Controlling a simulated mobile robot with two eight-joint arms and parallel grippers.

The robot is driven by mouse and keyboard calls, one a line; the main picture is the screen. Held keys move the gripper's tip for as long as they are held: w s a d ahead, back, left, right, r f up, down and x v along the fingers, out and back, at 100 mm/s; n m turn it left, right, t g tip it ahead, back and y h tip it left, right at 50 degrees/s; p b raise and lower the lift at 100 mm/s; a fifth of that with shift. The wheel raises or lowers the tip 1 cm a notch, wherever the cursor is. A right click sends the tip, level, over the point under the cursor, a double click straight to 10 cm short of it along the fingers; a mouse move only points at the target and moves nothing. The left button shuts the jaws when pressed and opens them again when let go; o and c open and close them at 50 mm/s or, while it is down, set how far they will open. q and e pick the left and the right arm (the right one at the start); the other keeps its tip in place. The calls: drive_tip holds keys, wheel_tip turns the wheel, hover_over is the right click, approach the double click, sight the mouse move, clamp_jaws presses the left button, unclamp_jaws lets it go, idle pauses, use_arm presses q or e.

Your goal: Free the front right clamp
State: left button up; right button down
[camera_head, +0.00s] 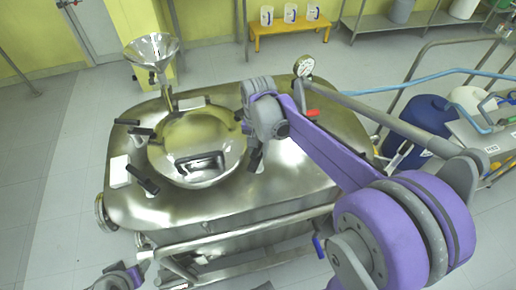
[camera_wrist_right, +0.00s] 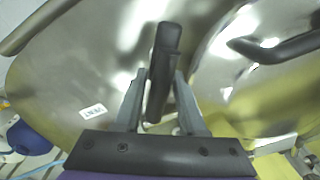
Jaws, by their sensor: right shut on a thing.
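The steel reactor (camera_head: 310,170) has a round domed lid (camera_head: 215,135) with a black U-shaped handle (camera_head: 201,163). Black-handled clamps (camera_head: 145,181) sit around the lid's rim. The front right clamp (camera_head: 256,158) is at the lid's right edge, mostly hidden under my right wrist. In the right wrist view, my right gripper (camera_wrist_right: 160,82) has its fingers on either side of the clamp's black handle (camera_wrist_right: 167,42), shut on it. The handle stands up between the fingers; the clamp's base is hidden. My left gripper (camera_head: 120,277) is partly visible at the bottom left, its fingers unclear.
A steel funnel (camera_head: 152,52) rises at the lid's back left and a pressure gauge (camera_head: 303,67) at the back right. A metal rail (camera_head: 240,236) runs along the reactor's front. An orange bench (camera_head: 291,27) holds white jugs behind.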

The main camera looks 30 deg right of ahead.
idle(0.5)
drive_tip(key=c, duration=0.8)
unclamp_jaws()
drive_tip(key=shift+o, duration=0.2)
drive_tip(key=shift+r, duration=0.1)
wheel_tip(320, 180, up, 11)
drive_tip(key=shift+f+p, duration=0.2)
drive_tip(key=shift+p, duration=0.15)
drive_tip(key=s+a+f+n+t, duration=0.2)
drive_tip(key=s+a+f+n, duration=0.1)
drive_tip(key=s+f, duration=0.3)
drive_tip(key=s+a+f+n+t, duration=0.3)
drive_tip(key=s+f+n, duration=0.2)
drive_tip(key=s, duration=0.4)
drive_tip(key=shift+a+f+n, duration=0.3)
drive_tip(key=shift+a+f, duration=0.1)
drive_tip(key=shift+f, duration=0.05)
